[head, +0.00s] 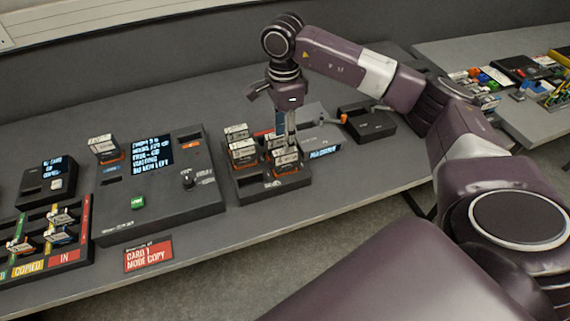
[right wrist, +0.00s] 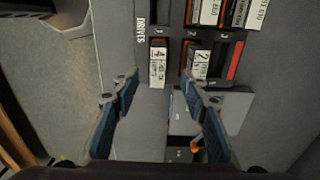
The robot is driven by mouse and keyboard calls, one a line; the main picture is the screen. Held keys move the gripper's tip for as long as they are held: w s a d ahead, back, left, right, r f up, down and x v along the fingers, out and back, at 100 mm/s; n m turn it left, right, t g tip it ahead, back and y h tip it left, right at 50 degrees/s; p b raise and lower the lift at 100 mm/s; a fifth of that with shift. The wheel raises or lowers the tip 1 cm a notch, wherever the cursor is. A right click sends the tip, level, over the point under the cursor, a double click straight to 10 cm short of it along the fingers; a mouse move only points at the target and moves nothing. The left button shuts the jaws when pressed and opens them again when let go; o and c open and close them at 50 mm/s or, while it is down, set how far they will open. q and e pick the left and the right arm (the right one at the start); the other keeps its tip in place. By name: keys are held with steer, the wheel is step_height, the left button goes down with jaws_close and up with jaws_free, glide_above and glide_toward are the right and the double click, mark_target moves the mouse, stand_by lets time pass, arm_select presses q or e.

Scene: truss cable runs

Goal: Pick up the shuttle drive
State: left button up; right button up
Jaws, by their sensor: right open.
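A black rack (head: 275,187) on the table holds several upright drives with white labels and orange bases. No label that I can read says shuttle, so I cannot tell which is the shuttle drive. My right gripper (head: 287,138) points down over the right part of the rack, close to a front drive (head: 286,156). In the right wrist view, its blue fingers (right wrist: 160,78) are spread and empty. A drive marked 4 (right wrist: 157,68) lies between the fingertips, and a drive marked 2 (right wrist: 197,65) is by the right fingertip. My left gripper is out of view.
A console (head: 160,205) with a screen, green button and docked drive (head: 104,148) stands left of the rack. A sorting tray (head: 45,240) is at far left. A second table (head: 510,110) holds clutter.

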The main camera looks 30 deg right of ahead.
mark_target(283, 164)
steer(key=f+p, duration=0.1)
steer(key=f, duration=0.1)
steer(key=f+p, duration=0.1)
steer(key=f, duration=0.3)
steer(key=shift+s+f+p, duration=0.25)
steer(key=shift+p, duration=0.15)
steer(key=shift+f, duration=0.3)
steer(key=shift+w, duration=0.1)
steer(key=shift+c, duration=0.6)
jaws_close()
